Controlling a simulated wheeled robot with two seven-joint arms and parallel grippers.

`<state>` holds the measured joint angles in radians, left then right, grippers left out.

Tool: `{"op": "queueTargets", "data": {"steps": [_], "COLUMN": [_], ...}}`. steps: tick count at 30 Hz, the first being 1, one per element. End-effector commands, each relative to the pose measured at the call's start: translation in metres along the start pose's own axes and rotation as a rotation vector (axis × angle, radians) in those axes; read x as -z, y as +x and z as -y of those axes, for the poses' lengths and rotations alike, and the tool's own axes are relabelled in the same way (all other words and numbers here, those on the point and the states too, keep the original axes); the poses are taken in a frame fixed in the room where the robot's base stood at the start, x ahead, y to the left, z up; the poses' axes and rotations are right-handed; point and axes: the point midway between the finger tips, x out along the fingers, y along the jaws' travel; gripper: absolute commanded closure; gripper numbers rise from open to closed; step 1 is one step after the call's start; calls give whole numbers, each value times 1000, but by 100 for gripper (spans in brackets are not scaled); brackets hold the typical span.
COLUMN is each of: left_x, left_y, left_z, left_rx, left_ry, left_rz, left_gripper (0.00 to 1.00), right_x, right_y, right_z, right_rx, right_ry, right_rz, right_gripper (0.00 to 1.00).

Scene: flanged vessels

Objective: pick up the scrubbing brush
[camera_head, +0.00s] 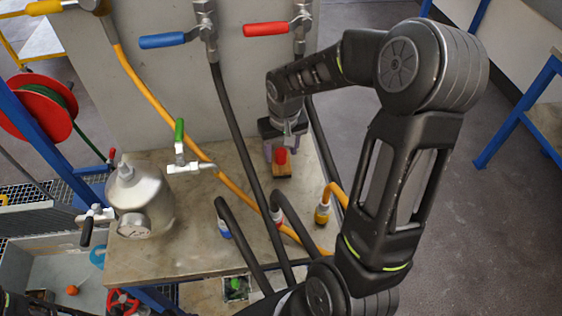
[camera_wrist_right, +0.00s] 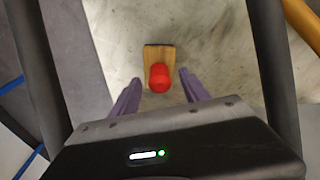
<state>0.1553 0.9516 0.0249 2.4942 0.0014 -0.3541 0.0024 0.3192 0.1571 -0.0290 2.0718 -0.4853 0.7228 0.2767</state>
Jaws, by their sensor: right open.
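The scrubbing brush, a wooden block with a red knob on top, stands on the worn metal table (camera_head: 180,250) near its back right. The brush (camera_head: 281,169) is partly covered by my right gripper in the head view. My right gripper (camera_head: 281,152) points down over it, with its purple fingers apart. In the right wrist view the brush (camera_wrist_right: 158,60) lies ahead of the open fingers (camera_wrist_right: 157,82), with the red knob roughly centred between them. Nothing is held. My left gripper is not in view.
Black and orange hoses hang across the table; one orange hose end (camera_head: 322,215) stands right of the brush. A metal vessel with a gauge (camera_head: 140,200) stands at the left. A grey panel with blue-handled (camera_head: 162,40) and red-handled (camera_head: 266,29) valves rises behind.

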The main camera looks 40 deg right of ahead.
Motion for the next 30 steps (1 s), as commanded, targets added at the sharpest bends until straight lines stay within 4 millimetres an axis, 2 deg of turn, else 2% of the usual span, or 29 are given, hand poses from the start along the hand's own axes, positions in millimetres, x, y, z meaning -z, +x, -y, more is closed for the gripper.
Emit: {"op": "queueTargets", "data": {"steps": [7, 26, 30], "left_x": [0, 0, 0], "left_y": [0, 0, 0], "left_z": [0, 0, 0], "left_rx": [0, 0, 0], "left_ry": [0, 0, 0], "left_rz": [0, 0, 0], "left_gripper": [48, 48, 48], "right_x": [0, 0, 0], "right_y": [0, 0, 0], "right_z": [0, 0, 0], "right_rx": [0, 0, 0], "right_ry": [0, 0, 0], "right_rz": [0, 0, 0], "right_gripper": [47, 99, 100]}}
